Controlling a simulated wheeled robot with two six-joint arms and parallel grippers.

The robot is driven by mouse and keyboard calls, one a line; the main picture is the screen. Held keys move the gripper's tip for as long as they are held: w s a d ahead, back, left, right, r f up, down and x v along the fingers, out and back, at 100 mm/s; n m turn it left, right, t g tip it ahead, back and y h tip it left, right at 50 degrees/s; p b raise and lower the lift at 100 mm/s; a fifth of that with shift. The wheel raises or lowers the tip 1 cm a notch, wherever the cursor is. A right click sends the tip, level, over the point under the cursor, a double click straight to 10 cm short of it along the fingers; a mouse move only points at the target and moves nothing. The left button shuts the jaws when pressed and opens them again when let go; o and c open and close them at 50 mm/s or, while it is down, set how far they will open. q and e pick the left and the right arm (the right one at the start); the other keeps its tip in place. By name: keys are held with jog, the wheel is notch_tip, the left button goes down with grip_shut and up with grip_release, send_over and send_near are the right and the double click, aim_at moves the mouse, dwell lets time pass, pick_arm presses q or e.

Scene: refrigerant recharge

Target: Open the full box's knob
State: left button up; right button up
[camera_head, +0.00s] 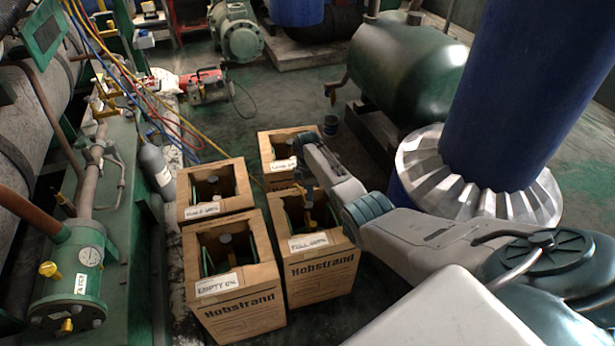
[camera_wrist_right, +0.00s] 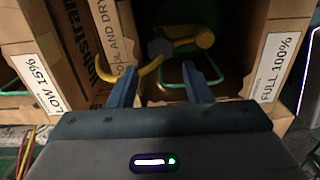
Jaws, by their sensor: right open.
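The full box (camera_head: 330,272) is an open-topped cardboard box, front right of the group in the head view, labelled FULL. In the right wrist view its FULL 100% label (camera_wrist_right: 277,67) is at the right. Inside it are a yellow round knob (camera_wrist_right: 205,40) beside a grey valve part (camera_wrist_right: 160,47) and green handle loops. My right gripper (camera_head: 306,197) reaches down at the full box's opening. In the wrist view its two blue fingers (camera_wrist_right: 160,85) are apart, with nothing between them, and the knob lies beyond them. My left gripper is not in view.
Close by stand the empty box (camera_head: 235,305), the half box (camera_head: 240,180) and the low box (camera_head: 267,148). A yellow curved piece (camera_wrist_right: 150,72) shows near the left finger. Green machinery with hoses is at left; a blue column (camera_head: 525,90) is at right.

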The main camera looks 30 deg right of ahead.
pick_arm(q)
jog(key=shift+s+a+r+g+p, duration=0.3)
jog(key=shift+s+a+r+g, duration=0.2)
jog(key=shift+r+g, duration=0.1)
pick_arm(e)
notch_tip(320, 180, up, 4)
